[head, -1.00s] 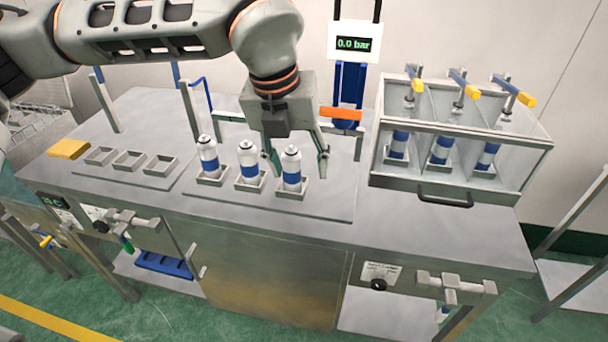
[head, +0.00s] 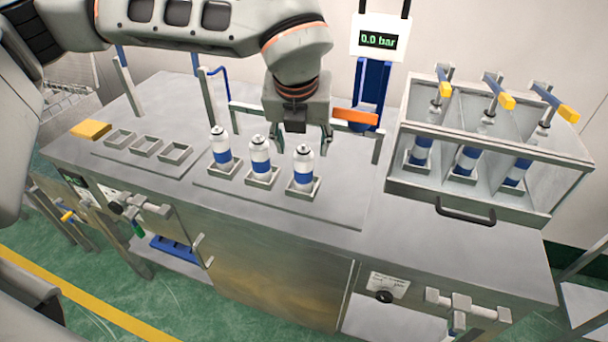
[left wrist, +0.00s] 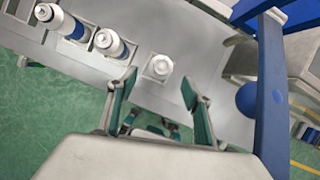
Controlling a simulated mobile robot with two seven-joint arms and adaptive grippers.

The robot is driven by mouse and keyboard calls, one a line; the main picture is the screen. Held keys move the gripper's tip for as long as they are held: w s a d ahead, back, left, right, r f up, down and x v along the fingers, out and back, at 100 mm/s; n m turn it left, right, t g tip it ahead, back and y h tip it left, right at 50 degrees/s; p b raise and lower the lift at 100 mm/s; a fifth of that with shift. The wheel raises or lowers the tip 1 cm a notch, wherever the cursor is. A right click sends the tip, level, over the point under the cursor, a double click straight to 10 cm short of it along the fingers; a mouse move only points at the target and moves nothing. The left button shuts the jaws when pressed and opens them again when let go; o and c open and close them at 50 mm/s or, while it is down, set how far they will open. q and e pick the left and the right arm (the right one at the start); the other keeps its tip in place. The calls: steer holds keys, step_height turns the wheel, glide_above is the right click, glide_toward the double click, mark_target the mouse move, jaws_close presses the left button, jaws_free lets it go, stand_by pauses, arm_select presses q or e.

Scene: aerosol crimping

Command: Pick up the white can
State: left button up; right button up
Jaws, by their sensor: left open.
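Three white cans with blue bands stand upright in square holders on the bench: a left can (head: 221,150), a middle can (head: 260,158) and a right can (head: 303,170). My left gripper (head: 304,140) is open and empty, with its fingertips above or just behind the right can's top. In the left wrist view the right can (left wrist: 159,66) shows from above, beyond and between the open fingertips (left wrist: 158,84); I see no contact. The middle can (left wrist: 110,43) and left can (left wrist: 62,22) show to its left. My right gripper is not in view.
A clear-walled enclosure (head: 490,150) with yellow-handled units and more blue-banded cans stands at right. A gauge display (head: 378,39) on a blue post and an orange piece (head: 355,117) are behind my gripper. Empty square holders (head: 147,146) and a yellow block (head: 91,129) lie at left.

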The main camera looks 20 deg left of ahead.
mark_target(303, 164)
arm_select(q)
steer(key=x, duration=0.8)
steer(key=shift+s+f, duration=0.1)
steer(key=shift+f, duration=0.2)
steer(key=c, duration=1.3)
